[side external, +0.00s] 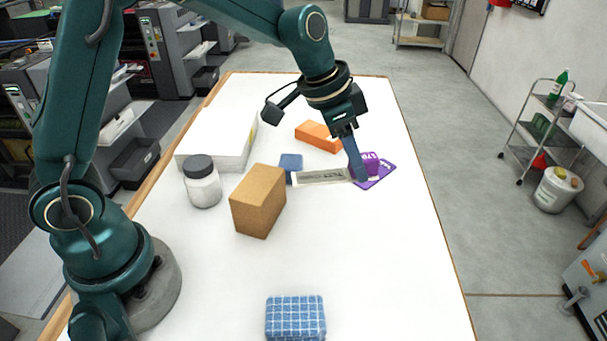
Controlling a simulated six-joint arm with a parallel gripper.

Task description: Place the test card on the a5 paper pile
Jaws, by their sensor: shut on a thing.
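A long pale strip with dark print along it, which looks like the test card (322,177), lies crosswise in the middle of the view. My gripper (358,174) points down and is shut on its right part, with a short end showing past the fingers. I cannot tell whether the card touches the table or hangs just above it. The white a5 paper pile (220,140) stands to the left, behind the jar. Its top looks bare, and its front is partly hidden by the jar.
Between card and pile are a blue block (291,163), a brown box (258,201) and a dark-lidded jar (202,182). An orange block (318,136) lies behind. A purple object (371,160) and purple flat piece (381,173) are beside my gripper. A blue checked block (295,318) is in front.

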